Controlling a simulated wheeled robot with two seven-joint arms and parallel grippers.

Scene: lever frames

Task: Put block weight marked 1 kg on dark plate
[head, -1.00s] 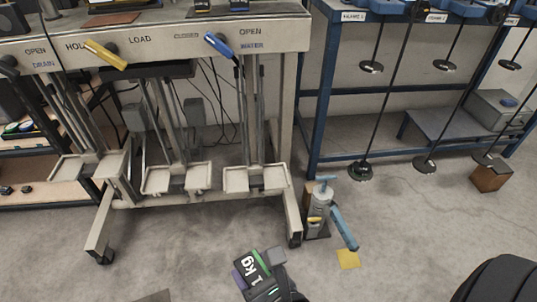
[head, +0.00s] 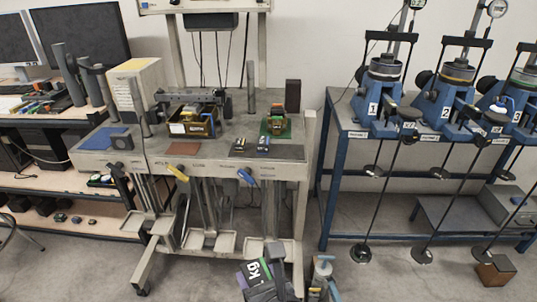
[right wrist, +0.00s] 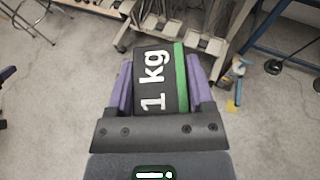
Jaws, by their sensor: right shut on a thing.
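The block weight marked 1 kg (head: 256,272) is dark with white lettering and a green stripe. It shows clearly in the right wrist view (right wrist: 155,82), between the purple fingers of my right gripper (right wrist: 160,85). My right gripper (head: 264,280) is shut on it at the bottom of the head view, in front of the bench and below its top. A flat dark plate (head: 287,152) lies at the right front of the bench top, with small dark blocks at its left. A purple piece at the left edge of the right wrist view seems to be my left gripper (right wrist: 6,76); its opening is cut off.
The bench (head: 215,158) carries a brown plate (head: 184,148), a blue mat (head: 106,139), a green-based device (head: 276,125) and levers along its front edge. A blue rack (head: 325,175) with hanging rods stands right.

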